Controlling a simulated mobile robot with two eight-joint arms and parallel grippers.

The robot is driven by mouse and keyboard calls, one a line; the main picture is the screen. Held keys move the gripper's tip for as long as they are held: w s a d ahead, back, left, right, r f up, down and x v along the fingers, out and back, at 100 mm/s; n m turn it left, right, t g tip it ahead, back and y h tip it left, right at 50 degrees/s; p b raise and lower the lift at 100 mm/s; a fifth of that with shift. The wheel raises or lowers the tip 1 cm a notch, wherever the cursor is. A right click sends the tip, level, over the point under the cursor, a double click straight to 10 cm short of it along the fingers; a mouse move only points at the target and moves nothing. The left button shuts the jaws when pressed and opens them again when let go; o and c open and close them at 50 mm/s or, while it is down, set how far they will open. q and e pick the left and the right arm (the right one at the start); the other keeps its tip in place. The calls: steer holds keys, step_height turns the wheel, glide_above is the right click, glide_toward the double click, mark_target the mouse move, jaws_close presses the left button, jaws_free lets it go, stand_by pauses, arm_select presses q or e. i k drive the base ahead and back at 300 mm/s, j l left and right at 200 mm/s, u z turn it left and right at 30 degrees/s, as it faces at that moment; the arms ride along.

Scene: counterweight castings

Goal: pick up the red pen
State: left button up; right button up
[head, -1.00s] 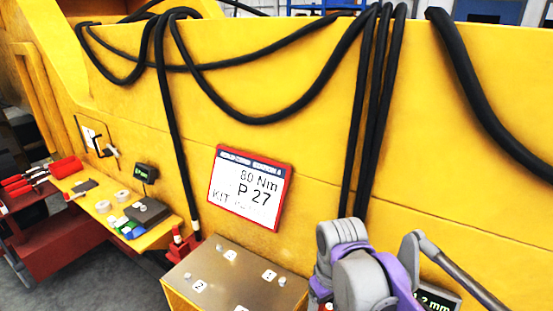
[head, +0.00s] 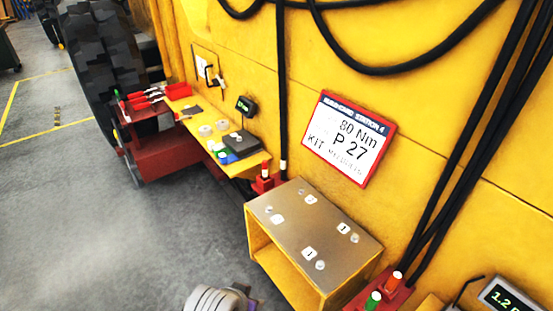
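A white, pen-like cylinder with an orange-red top (head: 393,279) stands upright in a red holder (head: 400,299) at the lower right. A similar one with a green top (head: 373,299) stands beside it. Another small white cylinder with a red top (head: 265,169) stands in a red block (head: 262,185) behind the metal-topped box. I cannot tell which of these is the red pen. Only a grey rounded piece of my arm shows at the bottom edge. Neither gripper is in view.
The yellow box with a metal top (head: 318,225) stands in the middle, with small numbered labels and knobs. A yellow shelf (head: 205,133) with small items and a red cart (head: 150,158) with red-handled tools lie further left. Black hoses hang at right. Grey floor (head: 70,230) is open at left.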

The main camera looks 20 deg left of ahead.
mark_target(264, 164)
steer(key=u, duration=1.25)
steer(key=i+j+z, duration=0.15)
steer(key=z, duration=0.35)
steer(key=i+j+z, duration=0.3)
steer(key=z, duration=0.2)
steer(key=i+j+z, duration=0.1)
steer(key=j, duration=0.25)
steer(key=i+j+z, duration=0.1)
steer(key=i+j, duration=0.15)
steer(key=i+j+z, duration=0.1)
steer(key=j, duration=0.35)
steer(key=i+j, duration=0.15)
steer(key=j, duration=0.2)
steer(key=i+j, duration=0.1)
steer(key=j, duration=0.2)
steer(key=i+j, duration=0.15)
steer(key=j, duration=0.2)
steer(key=i+j, duration=0.15)
steer(key=j, duration=0.15)
